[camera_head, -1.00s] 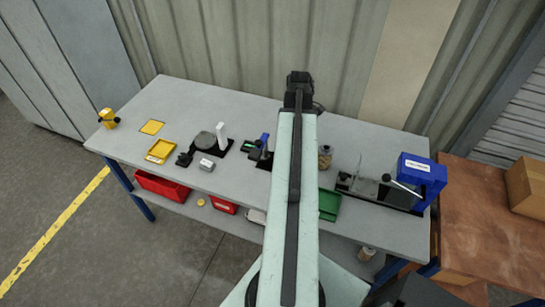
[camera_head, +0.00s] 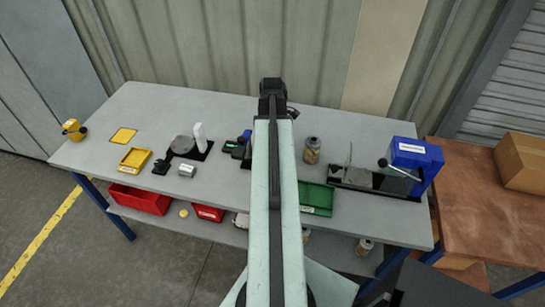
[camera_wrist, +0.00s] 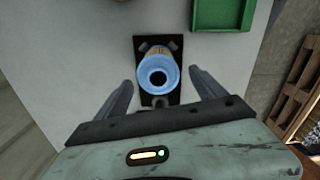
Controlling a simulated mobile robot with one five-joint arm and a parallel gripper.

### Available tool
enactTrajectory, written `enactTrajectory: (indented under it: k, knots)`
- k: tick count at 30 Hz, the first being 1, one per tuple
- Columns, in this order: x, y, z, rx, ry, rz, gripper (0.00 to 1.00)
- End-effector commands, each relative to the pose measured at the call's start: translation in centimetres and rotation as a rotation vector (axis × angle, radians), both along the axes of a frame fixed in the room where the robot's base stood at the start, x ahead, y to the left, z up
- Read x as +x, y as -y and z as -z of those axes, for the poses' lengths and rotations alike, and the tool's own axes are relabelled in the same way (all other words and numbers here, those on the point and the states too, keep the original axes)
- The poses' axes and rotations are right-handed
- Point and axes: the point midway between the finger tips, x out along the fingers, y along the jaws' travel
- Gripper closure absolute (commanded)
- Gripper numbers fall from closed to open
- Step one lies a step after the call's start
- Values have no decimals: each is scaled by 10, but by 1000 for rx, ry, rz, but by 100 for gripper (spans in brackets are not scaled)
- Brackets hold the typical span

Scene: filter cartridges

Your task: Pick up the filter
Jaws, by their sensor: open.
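In the wrist view a filter (camera_wrist: 160,75) with a light blue ringed end, a dark round hole and a tan body stands in a black holder (camera_wrist: 148,98). My gripper (camera_wrist: 161,77) is open, with one finger on each side of the filter and visible gaps between. I cannot tell how far the filter is below the fingertips. Another tan cylinder with a grey top (camera_head: 311,151) stands on the bench right of my arm.
Red bins (camera_head: 140,199) sit below. A brown table (camera_head: 480,210) adjoins at right.

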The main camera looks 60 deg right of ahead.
Motion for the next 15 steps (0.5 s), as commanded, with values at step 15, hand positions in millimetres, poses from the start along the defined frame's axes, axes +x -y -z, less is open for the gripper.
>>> enactTrajectory:
  k: [15]
  knots:
    - [-4,4,47,0,0,-2,20]
